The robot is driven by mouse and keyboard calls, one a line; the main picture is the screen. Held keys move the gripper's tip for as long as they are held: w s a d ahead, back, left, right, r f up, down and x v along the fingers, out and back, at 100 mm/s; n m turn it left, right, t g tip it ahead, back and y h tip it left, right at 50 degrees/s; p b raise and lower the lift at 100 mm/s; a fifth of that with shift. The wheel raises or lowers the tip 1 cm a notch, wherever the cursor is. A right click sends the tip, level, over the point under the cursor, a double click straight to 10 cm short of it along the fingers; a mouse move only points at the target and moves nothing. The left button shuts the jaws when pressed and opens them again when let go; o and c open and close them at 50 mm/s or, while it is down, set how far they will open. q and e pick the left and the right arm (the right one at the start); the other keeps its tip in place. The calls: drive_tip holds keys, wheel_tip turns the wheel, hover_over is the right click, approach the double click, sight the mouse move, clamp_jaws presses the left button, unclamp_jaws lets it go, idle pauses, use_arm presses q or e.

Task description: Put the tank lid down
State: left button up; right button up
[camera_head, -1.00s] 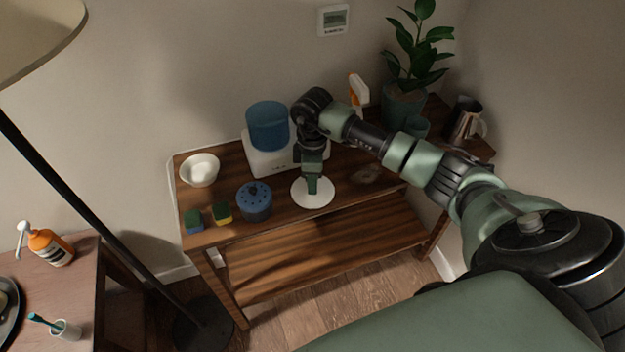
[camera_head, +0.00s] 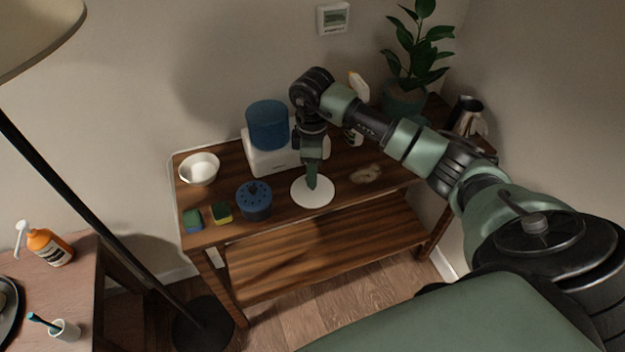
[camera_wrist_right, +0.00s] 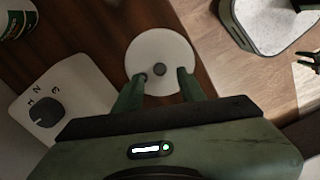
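The tank lid (camera_head: 313,192), a flat white disc, lies on the wooden table near its front edge. The right wrist view shows the lid (camera_wrist_right: 150,48) with a small grey knob (camera_wrist_right: 159,69) at its middle. My right gripper (camera_head: 313,184) points down over the lid. In the right wrist view, the fingers of the right gripper (camera_wrist_right: 160,79) are spread, with clear gaps on both sides of the knob. A blue tank (camera_head: 268,126) sits on a white base (camera_head: 263,155) behind and left of the lid.
A dark blue container (camera_head: 255,201) with holes in its top stands left of the lid. Two sponges (camera_head: 222,213) and a white bowl (camera_head: 199,169) are farther left. A spray bottle, a potted plant (camera_head: 407,100) and a metal pitcher (camera_head: 466,116) stand behind and right.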

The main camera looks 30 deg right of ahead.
wheel_tip(320, 180, up, 8)
drive_tip(key=shift+b, duration=0.4)
